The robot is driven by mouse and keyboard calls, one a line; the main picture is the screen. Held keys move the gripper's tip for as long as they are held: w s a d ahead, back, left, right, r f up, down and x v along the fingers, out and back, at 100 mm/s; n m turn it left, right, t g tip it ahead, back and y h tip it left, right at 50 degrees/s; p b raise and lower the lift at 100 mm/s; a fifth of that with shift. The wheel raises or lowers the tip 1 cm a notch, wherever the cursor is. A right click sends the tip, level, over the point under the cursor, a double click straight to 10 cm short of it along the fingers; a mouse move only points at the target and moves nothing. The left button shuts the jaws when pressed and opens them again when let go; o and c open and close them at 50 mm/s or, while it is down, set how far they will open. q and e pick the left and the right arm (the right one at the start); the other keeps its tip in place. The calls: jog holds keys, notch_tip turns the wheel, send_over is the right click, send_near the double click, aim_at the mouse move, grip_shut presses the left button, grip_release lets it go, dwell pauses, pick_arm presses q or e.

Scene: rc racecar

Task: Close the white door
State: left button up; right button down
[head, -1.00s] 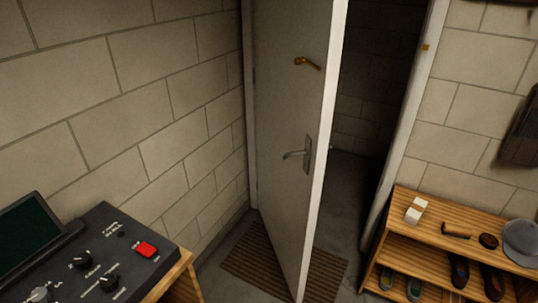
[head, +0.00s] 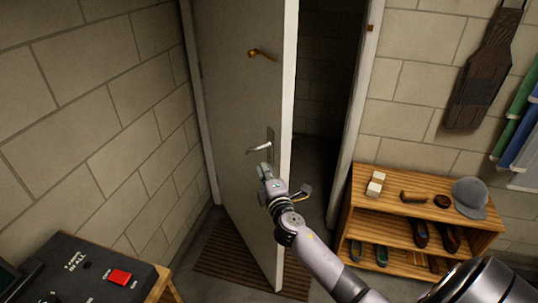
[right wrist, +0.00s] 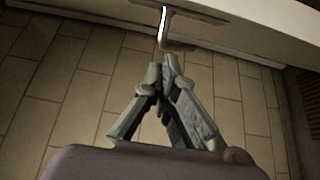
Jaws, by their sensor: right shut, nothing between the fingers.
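The white door (head: 235,100) stands open, hinged at the left, with its free edge swung toward me. It has a silver lever handle (head: 258,149) and a brass-coloured fitting (head: 262,54) higher up. My right gripper (head: 265,171) is in front of the door, just below the lever in the picture; I cannot tell whether it touches. In the right wrist view, my right gripper (right wrist: 165,62) has its fingers shut and empty, tips near the lever (right wrist: 164,27), with the door's face (right wrist: 250,25) beyond. My left gripper is not in view.
The dark doorway (head: 325,75) opens to the right of the door. A ribbed mat (head: 225,257) lies under the door. A wooden shoe shelf (head: 400,220) stands right of the frame. A control panel (head: 80,275) is at the lower left, beside the block wall (head: 100,110).

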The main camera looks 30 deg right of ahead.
aim_at(272, 156)
jog(key=x, duration=0.5)
jog(key=shift+w, duration=0.4)
jog(key=d, duration=0.2)
jog(key=d+p, duration=0.1)
jog(key=d, duration=0.1)
jog(key=shift+s, duration=0.4)
